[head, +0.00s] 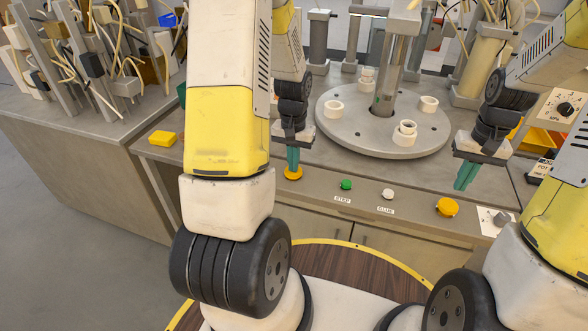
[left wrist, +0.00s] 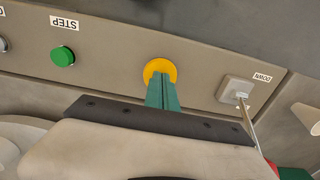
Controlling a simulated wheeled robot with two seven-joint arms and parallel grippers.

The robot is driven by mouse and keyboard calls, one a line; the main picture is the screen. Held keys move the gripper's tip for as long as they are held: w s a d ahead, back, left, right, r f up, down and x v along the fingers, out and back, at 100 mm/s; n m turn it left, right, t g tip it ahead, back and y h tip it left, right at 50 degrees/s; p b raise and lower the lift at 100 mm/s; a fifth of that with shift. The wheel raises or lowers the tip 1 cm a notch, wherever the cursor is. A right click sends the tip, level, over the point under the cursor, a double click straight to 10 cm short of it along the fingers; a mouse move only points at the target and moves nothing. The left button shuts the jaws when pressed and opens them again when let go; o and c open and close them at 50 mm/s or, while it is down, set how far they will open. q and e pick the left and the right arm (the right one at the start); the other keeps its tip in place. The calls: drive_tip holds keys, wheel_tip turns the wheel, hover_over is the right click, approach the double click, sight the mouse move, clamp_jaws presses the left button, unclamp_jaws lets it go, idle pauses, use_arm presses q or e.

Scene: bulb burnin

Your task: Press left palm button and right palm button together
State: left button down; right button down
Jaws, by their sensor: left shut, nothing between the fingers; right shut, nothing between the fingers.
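The left palm button (head: 293,174) is a round yellow button on the front of the grey bench. It also shows in the left wrist view (left wrist: 159,66). My left gripper (head: 292,160) is shut and empty, with its green fingertips at this button, overlapping it in both views. I cannot tell whether they touch it or press it. The right palm button (head: 447,208) is a like yellow button further right on the panel. My right gripper (head: 466,178) is shut and empty, its fingertips above and a little right of this button, apart from it.
A green STEP button (head: 346,185) and a white button (head: 388,194) sit between the palm buttons. A lever switch marked DOWN (left wrist: 236,91) is beside the left palm button. A round grey turntable (head: 340,125) with white cups stands behind. A yellow block (head: 162,138) lies at left.

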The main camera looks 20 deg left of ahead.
drive_tip(key=shift+r, duration=0.3)
use_arm(q)
wheel_tip(320, 180, up, 7)
idle(0.9)
idle(0.3)
